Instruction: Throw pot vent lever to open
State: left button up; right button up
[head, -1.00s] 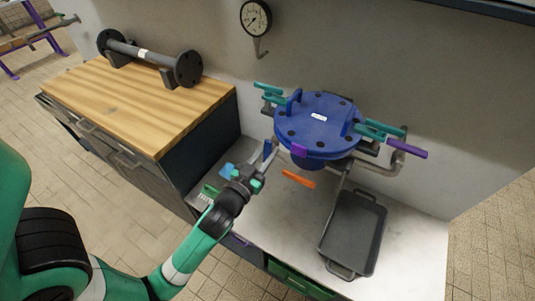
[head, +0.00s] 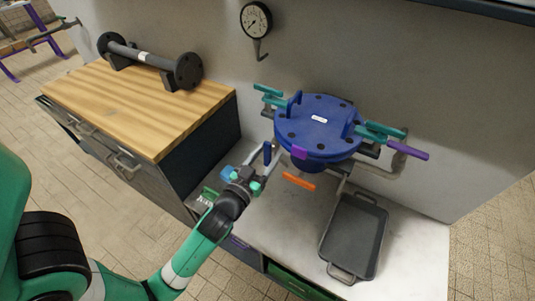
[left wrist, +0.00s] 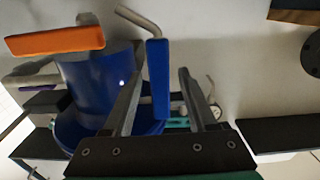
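The blue pot (head: 318,138) with a bolted round lid stands on the bench. A bent metal pipe with a blue lever handle (head: 267,153) comes out at its left; an orange handle (head: 298,182) sits below the pot and a purple handle (head: 408,149) at the right. My left gripper (head: 262,161) is at the blue handle. In the left wrist view the blue handle (left wrist: 158,80) stands between the fingers of the left gripper (left wrist: 158,85), which are apart, with gaps on both sides. The orange handle (left wrist: 55,40) is left of them. Which handle is the vent lever is not labelled. My right gripper is out of view.
A dark tray (head: 354,235) lies on the bench front right. Teal clamps (head: 383,131) stick out at the lid's sides. A gauge (head: 256,20) hangs on the wall. A flanged pipe (head: 150,57) lies on the wooden cabinet top. Small blue and green items lie left of my gripper.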

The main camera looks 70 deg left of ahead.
pick_arm(q)
jog(key=v, duration=1.1)
jog(key=shift+s, duration=0.3)
jog(key=shift+d+r, duration=0.1)
jog(key=shift+d, duration=0.05)
